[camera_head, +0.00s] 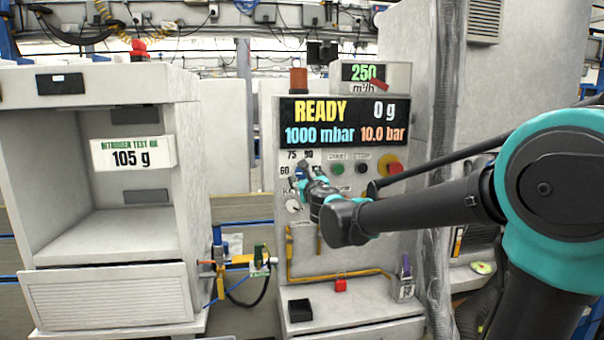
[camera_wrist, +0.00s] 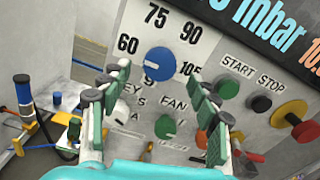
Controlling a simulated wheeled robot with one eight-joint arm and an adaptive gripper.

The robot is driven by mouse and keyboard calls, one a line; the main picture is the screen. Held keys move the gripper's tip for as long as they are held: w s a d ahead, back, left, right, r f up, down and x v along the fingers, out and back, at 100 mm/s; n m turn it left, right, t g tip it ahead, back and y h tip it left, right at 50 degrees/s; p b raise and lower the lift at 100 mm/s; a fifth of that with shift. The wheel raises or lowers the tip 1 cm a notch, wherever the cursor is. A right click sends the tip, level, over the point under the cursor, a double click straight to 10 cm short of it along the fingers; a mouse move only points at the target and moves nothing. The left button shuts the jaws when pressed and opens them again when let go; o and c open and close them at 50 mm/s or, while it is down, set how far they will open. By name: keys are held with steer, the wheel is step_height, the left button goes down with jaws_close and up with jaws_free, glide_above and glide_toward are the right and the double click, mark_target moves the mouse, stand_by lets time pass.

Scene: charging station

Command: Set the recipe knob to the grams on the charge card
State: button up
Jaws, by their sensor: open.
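The blue round recipe knob (camera_wrist: 161,66) is on the white panel, with 60, 75, 90 and 105 printed around it in the wrist view. I cannot tell for sure which number its pointer faces. The charge card (camera_head: 132,154), on the cabinet at left, reads "NITROGEN TEST OK 105 g". My gripper (camera_wrist: 155,103) is open and empty, its two teal and black fingers spread in front of the panel, apart from the knob and to either side of it. In the head view my gripper (camera_head: 306,184) partly covers the dial area.
A green START button (camera_wrist: 226,88), a black STOP button (camera_wrist: 261,104) and a red emergency button (camera_wrist: 293,116) are right of the knob. A green fan knob (camera_wrist: 165,127) and a white key switch (camera_wrist: 121,112) are below. The display (camera_head: 345,122) reads READY, 0 g.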

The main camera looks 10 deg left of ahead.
steer(key=shift+x, duration=3.1)
steer(key=shift+c, duration=0.3)
steer(key=c, duration=1.1)
